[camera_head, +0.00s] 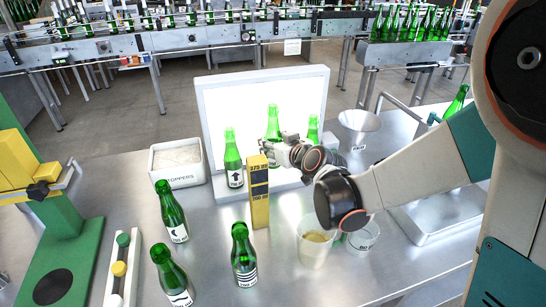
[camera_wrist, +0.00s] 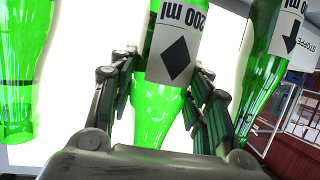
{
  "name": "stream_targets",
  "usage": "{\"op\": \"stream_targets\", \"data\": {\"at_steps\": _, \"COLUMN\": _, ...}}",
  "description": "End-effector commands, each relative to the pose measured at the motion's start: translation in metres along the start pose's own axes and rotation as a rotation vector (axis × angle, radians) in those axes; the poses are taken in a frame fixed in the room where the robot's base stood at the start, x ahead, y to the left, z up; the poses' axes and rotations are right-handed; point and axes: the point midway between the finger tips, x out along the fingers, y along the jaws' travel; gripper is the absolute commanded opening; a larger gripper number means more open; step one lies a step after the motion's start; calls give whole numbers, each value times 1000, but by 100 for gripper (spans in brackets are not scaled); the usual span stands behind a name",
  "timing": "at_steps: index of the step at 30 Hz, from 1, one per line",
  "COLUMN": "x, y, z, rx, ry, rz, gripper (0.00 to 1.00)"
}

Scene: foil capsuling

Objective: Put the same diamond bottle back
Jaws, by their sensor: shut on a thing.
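My gripper (camera_head: 280,148) is shut on a green bottle (camera_head: 273,121) in front of the white lit panel (camera_head: 213,95). In the wrist view, which looks upside down, the held diamond bottle (camera_wrist: 160,112) shows a white label with a black diamond and "200 ml" between my fingers (camera_wrist: 163,100). In the head view its lower part is hidden by my gripper, and its top is higher in the picture than its neighbours' tops. An arrow bottle (camera_head: 232,160) stands to the left at the panel, and another green bottle (camera_head: 312,129) to the right, partly hidden.
A stoppers bin (camera_head: 180,178), a funnel (camera_head: 358,125), a cup (camera_head: 316,245) and a clear tub (camera_head: 363,238) are on the table.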

Motion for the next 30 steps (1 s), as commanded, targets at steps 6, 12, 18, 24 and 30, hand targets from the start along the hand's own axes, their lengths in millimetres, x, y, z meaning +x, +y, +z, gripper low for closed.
{"op": "stream_targets", "data": {"at_steps": 6, "x": 5, "y": 0, "z": 13, "rx": 0, "ry": 0, "rz": 0, "gripper": 9}}
{"op": "stream_targets", "data": {"at_steps": 12, "x": 15, "y": 0, "z": 41, "rx": 0, "ry": 0, "rz": 0, "gripper": 9}}
{"op": "stream_targets", "data": {"at_steps": 18, "x": 16, "y": 0, "z": 45, "rx": 0, "ry": 0, "rz": 0, "gripper": 9}}
{"op": "stream_targets", "data": {"at_steps": 24, "x": 17, "y": 0, "z": 47, "rx": 0, "ry": 0, "rz": 0, "gripper": 9}}
{"op": "stream_targets", "data": {"at_steps": 30, "x": 17, "y": 0, "z": 47, "rx": 0, "ry": 0, "rz": 0, "gripper": 65}}
